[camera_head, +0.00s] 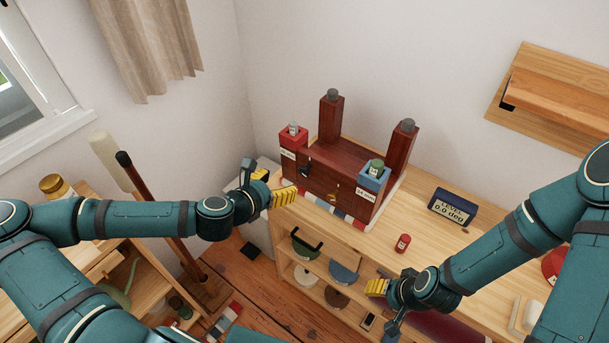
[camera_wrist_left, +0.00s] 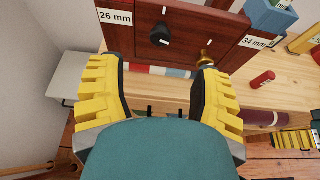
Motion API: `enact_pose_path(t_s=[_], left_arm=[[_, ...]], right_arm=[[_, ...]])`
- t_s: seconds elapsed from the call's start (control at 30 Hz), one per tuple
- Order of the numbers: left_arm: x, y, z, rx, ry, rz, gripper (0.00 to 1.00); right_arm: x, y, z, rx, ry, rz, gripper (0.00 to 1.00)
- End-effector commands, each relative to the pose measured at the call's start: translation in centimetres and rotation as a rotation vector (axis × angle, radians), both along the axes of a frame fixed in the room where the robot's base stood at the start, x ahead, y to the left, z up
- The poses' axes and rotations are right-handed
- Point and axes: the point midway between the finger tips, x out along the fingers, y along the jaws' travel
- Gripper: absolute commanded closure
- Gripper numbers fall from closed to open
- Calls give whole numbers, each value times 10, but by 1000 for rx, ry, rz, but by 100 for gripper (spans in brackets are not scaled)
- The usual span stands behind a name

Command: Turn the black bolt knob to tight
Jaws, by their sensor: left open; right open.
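The black bolt knob (camera_head: 306,168) is on the front of a dark red wooden stand (camera_head: 345,160), near its left end. In the left wrist view the knob (camera_wrist_left: 160,36) shows a white pointer line, with a white mark on the wood above it. A 26 mm label (camera_wrist_left: 115,17) is to its left. My left gripper (camera_head: 273,186) is open and empty, in front of the stand's left end. Its yellow fingers (camera_wrist_left: 158,66) frame the space just below the knob, not touching it. My right gripper (camera_head: 382,304) is open and empty, low at the table's front edge.
A brass knob (camera_head: 333,194) is right of the black one. A red box (camera_head: 290,139) and blue box (camera_head: 374,180) flank the stand. A level display (camera_head: 452,206) reading 0.0 deg and a small red cylinder (camera_head: 403,243) are on the table (camera_head: 425,233).

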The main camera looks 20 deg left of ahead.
Motion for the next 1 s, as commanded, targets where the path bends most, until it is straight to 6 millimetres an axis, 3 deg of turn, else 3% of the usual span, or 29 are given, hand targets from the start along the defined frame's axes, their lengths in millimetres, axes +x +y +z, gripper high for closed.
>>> enact_pose_path(t_s=[0.1, 0.6, 1.0], left_arm=[[9, -4, -8, 2, -3, -2, 35], [88, -33, -39, 0, -1, -2, 35], [102, -38, -45, 1, 0, -3, 35]], right_arm=[[-4, 1, -18, 1, 8, 6, 46], [-8, 2, -26, 4, 17, 14, 46], [-8, 2, -28, 4, 19, 15, 46]])
